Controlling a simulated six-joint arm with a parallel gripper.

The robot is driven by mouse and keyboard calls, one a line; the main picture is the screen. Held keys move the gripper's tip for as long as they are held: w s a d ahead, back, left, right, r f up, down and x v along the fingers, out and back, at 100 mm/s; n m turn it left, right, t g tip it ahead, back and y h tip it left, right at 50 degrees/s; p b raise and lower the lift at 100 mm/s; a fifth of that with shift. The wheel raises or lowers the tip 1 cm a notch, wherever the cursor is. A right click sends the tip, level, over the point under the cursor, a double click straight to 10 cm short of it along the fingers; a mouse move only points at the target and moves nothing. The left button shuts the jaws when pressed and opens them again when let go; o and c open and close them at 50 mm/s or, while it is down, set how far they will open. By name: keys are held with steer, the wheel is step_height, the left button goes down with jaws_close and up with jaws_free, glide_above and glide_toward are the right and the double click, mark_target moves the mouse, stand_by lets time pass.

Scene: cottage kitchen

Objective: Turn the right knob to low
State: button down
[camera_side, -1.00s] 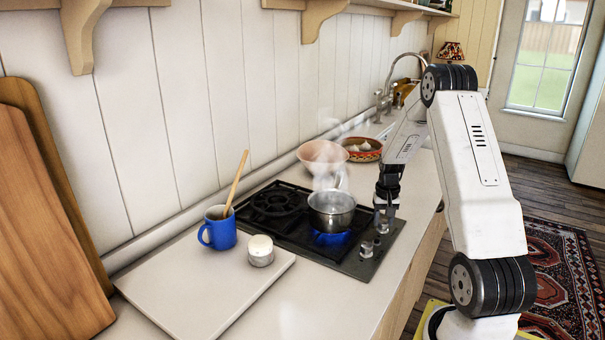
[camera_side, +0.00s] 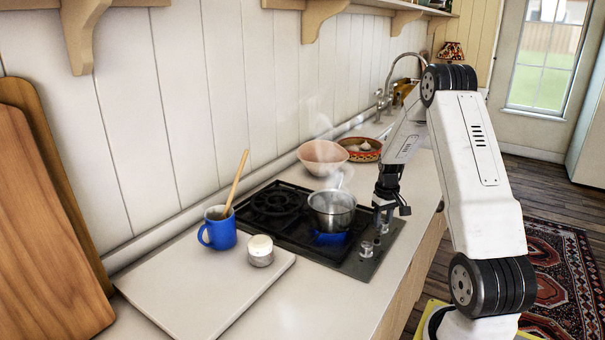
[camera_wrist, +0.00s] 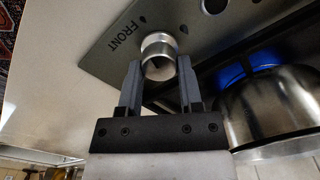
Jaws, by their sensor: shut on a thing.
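My gripper (camera_wrist: 159,78) is shut on a silver round knob in the wrist view (camera_wrist: 158,55), with one grey finger on each side of it. The word FRONT is printed on the steel panel beside this knob. In the side view my gripper (camera_side: 382,222) points down at the stove's front edge, and its fingers hide most of the gripped knob. Another silver knob (camera_side: 366,249) stands nearer the camera, clear of the fingers. A steel pot (camera_side: 332,211) sits on the front burner over a blue flame (camera_side: 330,238). The knob's pointer cannot be made out.
The pot also shows close to my right finger in the wrist view (camera_wrist: 275,105). A white board (camera_side: 205,285) with a blue mug (camera_side: 219,232) and a small pale-topped metal pot (camera_side: 260,250) lies left of the stove (camera_side: 345,262). Bowls (camera_side: 323,156) stand behind the stove.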

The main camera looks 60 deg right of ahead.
mark_target(382, 221)
steer(key=shift+c, duration=1.3)
jaws_free()
steer(key=shift+r, duration=0.2)
steer(key=shift+r, duration=3.75)
steer(key=w+a+n+t, duration=0.1)
steer(key=w+a+n, duration=0.15)
steer(key=a, duration=1.15)
steer(key=w+a+n+t, duration=0.1)
steer(key=w+a+n, duration=0.15)
steer(key=a, duration=1.15)
steer(key=s+a+n, duration=0.1)
steer(key=s+a, duration=0.3)
steer(key=a, duration=0.5)
steer(key=shift+s+a+n+t, duration=0.15)
steer(key=shift+a+n+t, duration=0.15)
steer(key=shift+a, duration=0.1)
